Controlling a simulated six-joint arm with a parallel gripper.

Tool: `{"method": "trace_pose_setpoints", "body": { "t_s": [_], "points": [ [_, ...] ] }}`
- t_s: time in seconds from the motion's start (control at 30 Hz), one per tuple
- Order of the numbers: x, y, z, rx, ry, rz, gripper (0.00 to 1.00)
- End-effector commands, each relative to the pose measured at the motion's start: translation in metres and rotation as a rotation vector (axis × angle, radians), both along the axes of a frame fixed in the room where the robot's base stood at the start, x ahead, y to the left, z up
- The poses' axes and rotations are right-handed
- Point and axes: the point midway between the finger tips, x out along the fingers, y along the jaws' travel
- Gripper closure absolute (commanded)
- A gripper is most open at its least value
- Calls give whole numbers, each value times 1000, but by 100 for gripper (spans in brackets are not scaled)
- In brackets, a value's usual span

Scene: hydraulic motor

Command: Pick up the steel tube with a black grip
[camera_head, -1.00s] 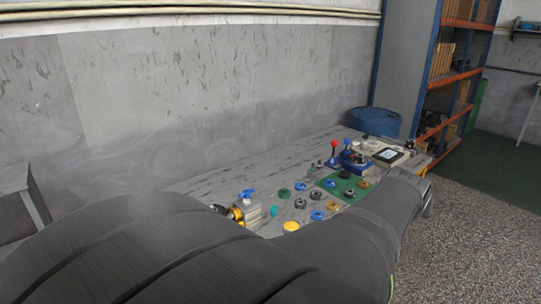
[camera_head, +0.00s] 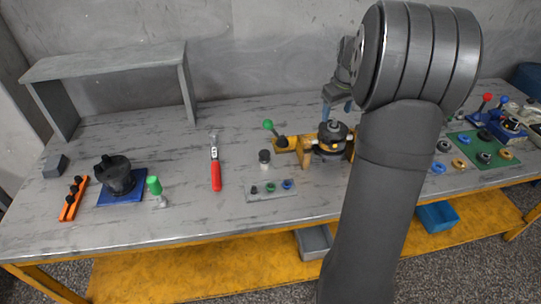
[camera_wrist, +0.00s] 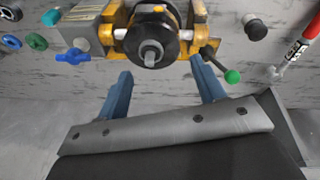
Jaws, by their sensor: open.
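A short steel tube with a black grip (camera_head: 264,158) stands upright on the workbench, left of the yellow clamp. In the wrist view its black end (camera_wrist: 257,27) shows at the upper right. My gripper (camera_wrist: 161,67) is open, its two blue fingers apart with nothing between them. In the head view my gripper (camera_head: 338,106) is above and behind the clamped motor, to the right of the tube and apart from it. My arm hides part of the bench right of the motor.
A black motor (camera_head: 333,132) sits in a yellow clamp with a green-knobbed lever (camera_head: 268,125). A red-handled tool (camera_head: 215,172), a grey tray of small rings (camera_head: 271,190) and a green-handled piece (camera_head: 154,186) lie left and front. A raised shelf (camera_head: 105,62) stands at back left.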

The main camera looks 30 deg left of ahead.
Motion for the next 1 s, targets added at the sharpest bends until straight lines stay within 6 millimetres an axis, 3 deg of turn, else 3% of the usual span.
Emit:
{"method": "trace_pose_setpoints", "body": {
  "t_s": [0.03, 0.2, 0.3, 0.4, 0.5, 0.67, 1.0],
  "points": [
    [-10, 33, -9, -24, 27, 78, 37],
    [-52, 120, -33, -105, 105, 307, 37],
    [-76, 158, -44, -147, 139, 414, 37],
    [-94, 182, -51, -176, 161, 485, 37],
    [-105, 195, -56, -193, 174, 524, 37],
    [-108, 198, -71, -200, 180, 536, 37],
    [-108, 197, -144, -199, 181, 534, 37]
  ]
}}
